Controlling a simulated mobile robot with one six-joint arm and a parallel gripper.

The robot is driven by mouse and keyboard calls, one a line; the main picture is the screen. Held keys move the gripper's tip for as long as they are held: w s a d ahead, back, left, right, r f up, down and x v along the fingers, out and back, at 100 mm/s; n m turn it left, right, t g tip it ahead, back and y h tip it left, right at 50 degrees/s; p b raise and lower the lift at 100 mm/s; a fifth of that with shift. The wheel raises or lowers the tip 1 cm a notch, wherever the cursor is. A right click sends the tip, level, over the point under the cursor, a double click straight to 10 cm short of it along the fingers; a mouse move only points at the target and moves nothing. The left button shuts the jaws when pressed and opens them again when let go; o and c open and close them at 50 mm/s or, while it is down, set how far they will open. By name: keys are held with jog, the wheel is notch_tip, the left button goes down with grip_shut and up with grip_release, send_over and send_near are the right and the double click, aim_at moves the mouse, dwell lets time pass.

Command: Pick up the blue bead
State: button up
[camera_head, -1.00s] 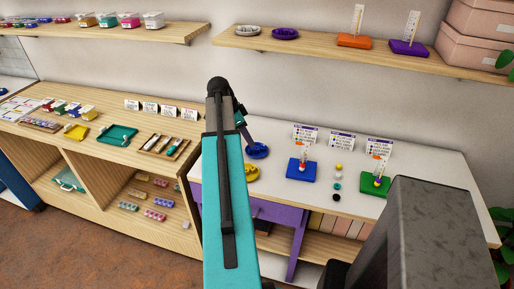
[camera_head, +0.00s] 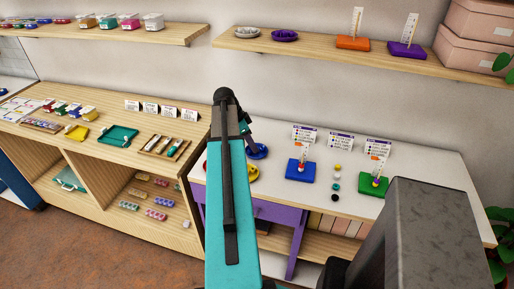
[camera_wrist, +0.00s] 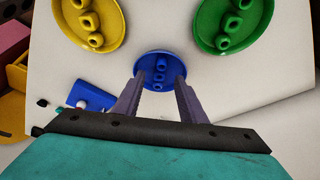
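The blue beads (camera_wrist: 160,65) lie in a round blue dish (camera_wrist: 144,66) on the white table. In the wrist view the dish is straight ahead, between my fingertips as seen. My gripper (camera_wrist: 160,80) is open with nothing held; its two fingers are spread, with the beads in the gap between them in the picture. How far the tips are above the beads is hard to tell. In the head view the blue dish (camera_head: 262,153) is partly hidden by my arm, and the beads in it are too small to make out clearly.
A yellow dish (camera_wrist: 112,45) and a green dish (camera_wrist: 203,40) with beads flank the blue one. A blue board (camera_head: 300,173) and a green board (camera_head: 370,188) with upright pegs stand to the right, with loose beads (camera_head: 336,188) between them. Cards (camera_head: 341,143) stand behind.

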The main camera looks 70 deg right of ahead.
jog(key=shift+p+x, duration=0.3)
jog(key=shift+x, duration=1)
grip_shut()
